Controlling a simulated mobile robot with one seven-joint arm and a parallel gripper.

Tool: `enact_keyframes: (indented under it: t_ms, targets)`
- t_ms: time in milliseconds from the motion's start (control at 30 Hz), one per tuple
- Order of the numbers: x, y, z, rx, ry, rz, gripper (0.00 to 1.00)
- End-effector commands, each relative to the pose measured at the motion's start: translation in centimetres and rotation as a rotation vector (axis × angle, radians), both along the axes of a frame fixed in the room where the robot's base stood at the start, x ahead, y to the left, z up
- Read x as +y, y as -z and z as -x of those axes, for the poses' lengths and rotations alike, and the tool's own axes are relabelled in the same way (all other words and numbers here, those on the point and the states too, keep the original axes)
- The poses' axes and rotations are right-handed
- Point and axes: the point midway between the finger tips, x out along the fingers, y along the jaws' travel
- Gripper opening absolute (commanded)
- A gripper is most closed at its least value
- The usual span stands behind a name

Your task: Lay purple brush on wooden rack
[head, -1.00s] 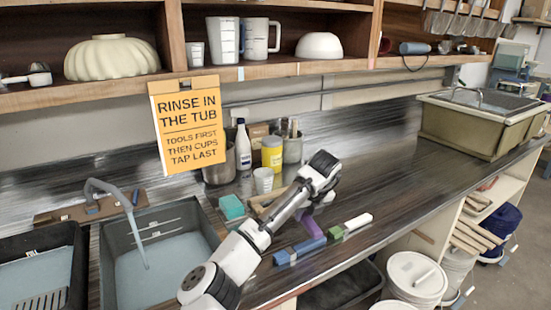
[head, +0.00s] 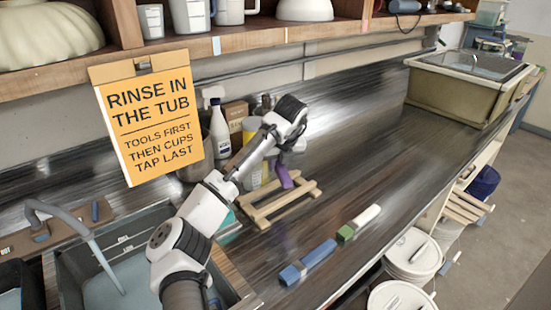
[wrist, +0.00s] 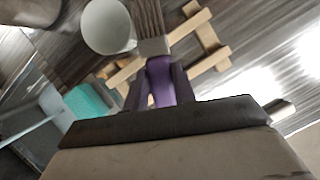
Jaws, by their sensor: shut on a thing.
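The purple brush (head: 283,175) is held in my gripper (wrist: 160,86), whose fingers sit on both sides of its purple handle (wrist: 160,78). In the wrist view its metal collar and brown bristles point away from the gripper, up the picture. The wooden rack (head: 264,222) lies on the dark bench, and the brush hangs over its back part. The rack's pale slats (wrist: 204,60) show behind and beside the brush in the wrist view. I cannot tell whether the brush touches the rack.
A white cup (wrist: 107,26) stands close beside the brush. A blue brush (head: 308,261) and a green and white brush (head: 358,223) lie in front of the rack. A spray bottle (head: 219,132) stands behind my arm. The bench to the right is clear.

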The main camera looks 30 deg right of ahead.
Motion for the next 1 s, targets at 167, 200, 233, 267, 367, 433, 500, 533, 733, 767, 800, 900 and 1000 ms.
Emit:
enact_keyframes:
  t_ms: [167, 200, 233, 267, 367, 433, 500, 533, 733, 767, 800, 900, 1000]
  targets:
    - [0.1, 1.2, 0.0, 0.001, -0.001, -0.001, 0.01]
    - [0.1, 1.6, 0.0, 0.001, -0.002, 0.0, 0.01]
    - [0.1, 1.9, 0.0, 0.001, -0.001, -0.001, 0.01]
    - [0.1, 2.2, 0.0, 0.002, -0.001, -0.001, 0.01]
    - [0.1, 3.7, 0.0, 0.001, -0.001, -0.001, 0.01]
    - [0.0, 4.5, 0.0, 0.001, -0.001, 0.0, 0.01]
    - [0.0, 5.5, 0.0, 0.0, -0.002, 0.001, 0.01]
    - [0.0, 5.7, 0.0, 0.0, -0.002, 0.001, 0.01]
    - [0.0, 6.6, 0.0, -0.001, -0.001, 0.001, 0.01]
    - [0.0, 6.6, 0.0, -0.001, -0.001, 0.001, 0.01]
    - [0.0, 6.6, 0.0, 0.0, -0.001, 0.0, 0.01]
    - [0.0, 6.5, 0.0, 0.0, -0.001, 0.0, 0.01]
    - [0.0, 6.5, 0.0, 0.0, -0.001, 0.0, 0.01]
